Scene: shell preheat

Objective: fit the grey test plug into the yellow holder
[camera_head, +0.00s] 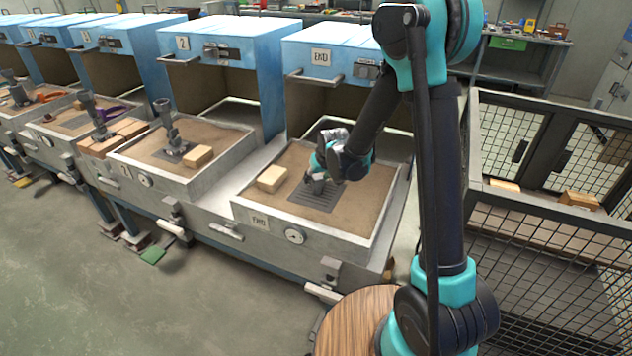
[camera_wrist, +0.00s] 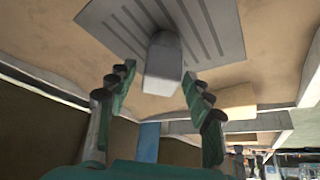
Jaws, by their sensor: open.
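A small grey block (camera_head: 316,184), which looks like the grey test plug, stands on a dark grooved plate (camera_head: 328,204) in the tray marked END. In the wrist view the same grey block (camera_wrist: 163,62) rises from the plate (camera_wrist: 222,30) toward my gripper (camera_wrist: 160,82). Its near end lies between the two open fingers, with a gap visible on each side. In the head view my gripper (camera_head: 322,176) is low over the plate, partly hiding the block. I cannot make out the yellow holder in either view.
A wooden block (camera_head: 272,178) lies left of the plate inside the END tray, whose raised rim (camera_head: 300,235) surrounds it. A blue oven (camera_head: 335,48) stands behind. More trays line the left, one with an upright grey fitting (camera_head: 168,125). A mesh cage (camera_head: 560,250) stands right.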

